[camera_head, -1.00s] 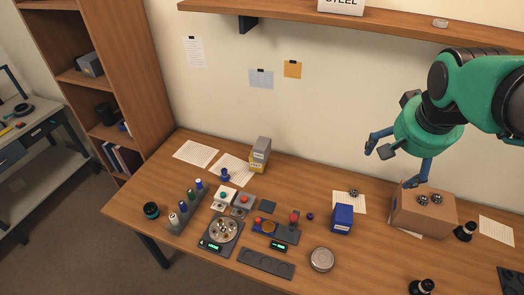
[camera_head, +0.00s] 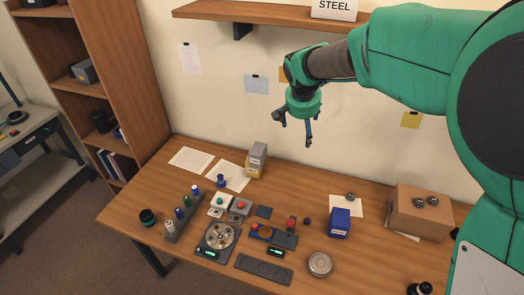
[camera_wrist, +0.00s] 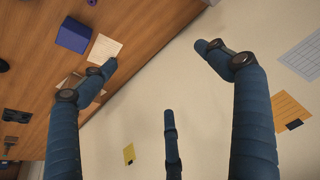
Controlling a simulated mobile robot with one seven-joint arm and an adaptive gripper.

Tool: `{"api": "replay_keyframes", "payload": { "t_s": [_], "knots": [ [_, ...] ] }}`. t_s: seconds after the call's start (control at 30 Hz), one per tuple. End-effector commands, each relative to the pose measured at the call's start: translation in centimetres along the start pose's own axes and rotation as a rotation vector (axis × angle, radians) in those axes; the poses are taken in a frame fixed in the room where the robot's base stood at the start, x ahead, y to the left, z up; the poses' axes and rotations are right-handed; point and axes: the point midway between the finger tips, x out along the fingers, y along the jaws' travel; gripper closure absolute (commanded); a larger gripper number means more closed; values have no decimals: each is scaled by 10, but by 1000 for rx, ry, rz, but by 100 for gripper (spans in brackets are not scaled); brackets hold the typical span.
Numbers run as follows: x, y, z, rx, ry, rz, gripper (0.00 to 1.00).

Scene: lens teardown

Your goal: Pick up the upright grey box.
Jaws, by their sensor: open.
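The upright grey box (camera_head: 258,154) stands at the back of the wooden table, left of the middle. A yellow part with a label shows at its lower front; I cannot tell whether it is a separate box. My gripper (camera_head: 296,124) is open and empty, in the air up and to the right of the grey box, in front of the wall. Its fingers (camera_wrist: 160,68) are spread apart in the wrist view with nothing between them. The grey box is not seen in the wrist view.
White sheets (camera_head: 230,175) lie left of the grey box, with a blue stamp-like item (camera_head: 221,181) on them. Button boxes (camera_head: 239,208) and a round tray device (camera_head: 218,237) stand in front. A blue box (camera_head: 339,222) and cardboard box (camera_head: 420,212) stand right. A shelf (camera_head: 265,16) hangs above.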

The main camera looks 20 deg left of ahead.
Motion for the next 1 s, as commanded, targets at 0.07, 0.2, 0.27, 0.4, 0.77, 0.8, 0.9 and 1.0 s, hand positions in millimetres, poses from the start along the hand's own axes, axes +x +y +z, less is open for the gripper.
{"api": "replay_keyframes", "payload": {
  "t_s": [0.07, 0.2, 0.27, 0.4, 0.77, 0.8, 0.9, 1.0],
  "knots": [
    [22, -26, -1, -6, -4, 0, 11],
    [57, -71, -1, -10, -5, 0, 11],
    [72, -90, 0, -11, -6, -1, 11],
    [107, -131, 7, -14, -6, -1, 11],
    [152, -186, 21, -16, -3, -4, 11],
    [153, -187, 22, -16, -3, -4, 11],
    [153, -188, 22, -15, -3, -4, 11],
    [153, -187, 22, -15, -4, -4, 11]
  ]
}}
